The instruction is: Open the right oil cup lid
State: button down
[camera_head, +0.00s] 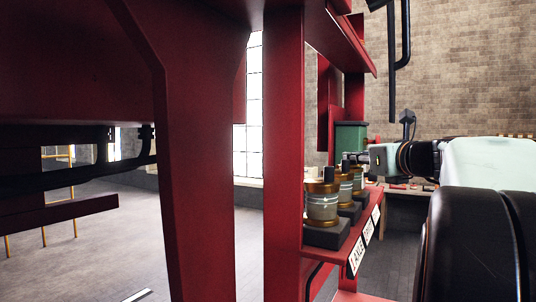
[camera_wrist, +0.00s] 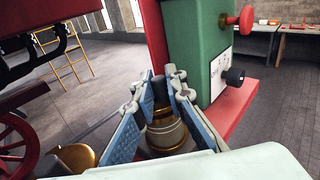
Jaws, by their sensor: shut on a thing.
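Brass-lidded oil cups with black knobs stand in a row on a red shelf (camera_head: 376,205) in the head view: the near cup (camera_head: 321,205), a middle cup (camera_head: 344,186) and a far cup (camera_head: 358,180). In the wrist view my gripper (camera_wrist: 161,77) has its two blue-padded fingers on either side of the black knob (camera_wrist: 159,92) of one brass lid (camera_wrist: 167,135), shut on the knob. This cup's lower part is hidden by my gripper. In the head view my gripper (camera_head: 352,157) reaches in from the right at the far end of the row.
A green box (camera_wrist: 212,50) with a red knob (camera_wrist: 245,18) and a black knob (camera_wrist: 235,76) stands close to the right of the held lid. Another brass lid (camera_wrist: 75,157) is at the lower left. A red upright (camera_head: 284,150) stands left of the cups.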

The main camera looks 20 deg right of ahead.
jog(key=shift+w+a+r+n+g+p, duration=0.15)
jog(key=shift+r+n+g+p, duration=0.2)
jog(key=shift+g, duration=0.1)
jog(key=shift+w+a+r+n+g+p, duration=0.15)
jog(key=shift+r+n+g+p, duration=0.1)
jog(key=shift+n+g+p, duration=0.15)
jog(key=w+n+g, duration=0.1)
jog(key=g, duration=0.1)
jog(key=a+r+n+g+h, duration=0.1)
jog(key=g, duration=0.1)
jog(key=shift+w+a+n+h, duration=0.15)
jog(key=shift+w+n+h, duration=0.15)
jog(key=shift+w+n, duration=0.05)
jog(key=shift+w+a+r+n+g+h, duration=0.15)
jog(key=shift+w+a+n+g+h, duration=0.4)
jog(key=shift+n+g, duration=0.35)
jog(key=shift+w+a+n+g+h, duration=0.2)
jog(key=shift+g+h, duration=0.2)
jog(key=shift+g, duration=0.15)
jog(key=shift+w+a+n+g+h, duration=0.1)
jog(key=shift+w+n+g+h, duration=0.1)
jog(key=shift+g+h, duration=0.25)
jog(key=c, duration=1.9)
grip_release()
jog(key=shift+c, duration=0.2)
jog(key=shift+s+d, duration=0.1)
